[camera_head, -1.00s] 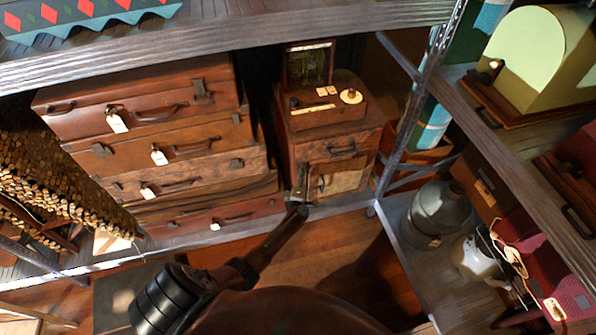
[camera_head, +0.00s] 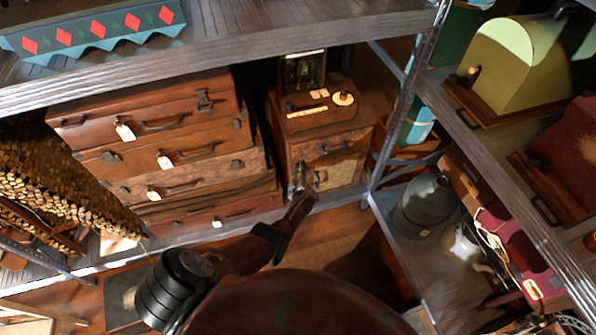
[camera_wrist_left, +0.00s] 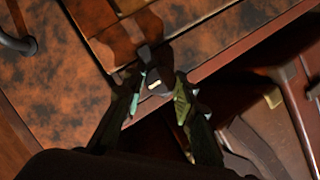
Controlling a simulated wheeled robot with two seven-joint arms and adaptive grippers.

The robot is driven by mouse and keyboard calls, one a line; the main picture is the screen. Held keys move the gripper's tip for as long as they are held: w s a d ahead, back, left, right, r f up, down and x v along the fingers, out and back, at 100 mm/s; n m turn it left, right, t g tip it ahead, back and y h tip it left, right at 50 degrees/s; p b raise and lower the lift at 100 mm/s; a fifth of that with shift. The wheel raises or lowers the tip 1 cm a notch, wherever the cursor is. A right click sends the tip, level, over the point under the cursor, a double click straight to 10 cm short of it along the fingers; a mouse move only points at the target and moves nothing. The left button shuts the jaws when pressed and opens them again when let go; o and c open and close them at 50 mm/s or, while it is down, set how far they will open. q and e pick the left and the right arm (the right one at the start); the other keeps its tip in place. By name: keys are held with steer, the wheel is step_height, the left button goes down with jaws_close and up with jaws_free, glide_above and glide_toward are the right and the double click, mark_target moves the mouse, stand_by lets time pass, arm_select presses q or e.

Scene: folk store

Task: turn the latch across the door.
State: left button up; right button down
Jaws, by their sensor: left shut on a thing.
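My left gripper (camera_head: 304,182) reaches the door's left edge from below. In the left wrist view, my left gripper (camera_wrist_left: 158,92) is shut on the latch (camera_wrist_left: 150,58), a small dark piece at the cabinet's edge. A pale brass bit shows between the fingers. The fingers cover much of the latch, so its exact angle is hard to tell. My right gripper is not in view.
Stacked brown suitcases (camera_head: 185,150) with white tags stand left of the cabinet. A metal shelf post (camera_head: 398,120) rises on its right. A dark handle (camera_head: 338,147) sits above the door. A grey jug (camera_head: 424,205) stands at right.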

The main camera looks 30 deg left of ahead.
arm_select(q)
steer(key=shift+d+f, duration=0.1)
steer(key=shift+d, duration=0.05)
steer(key=o, duration=0.9)
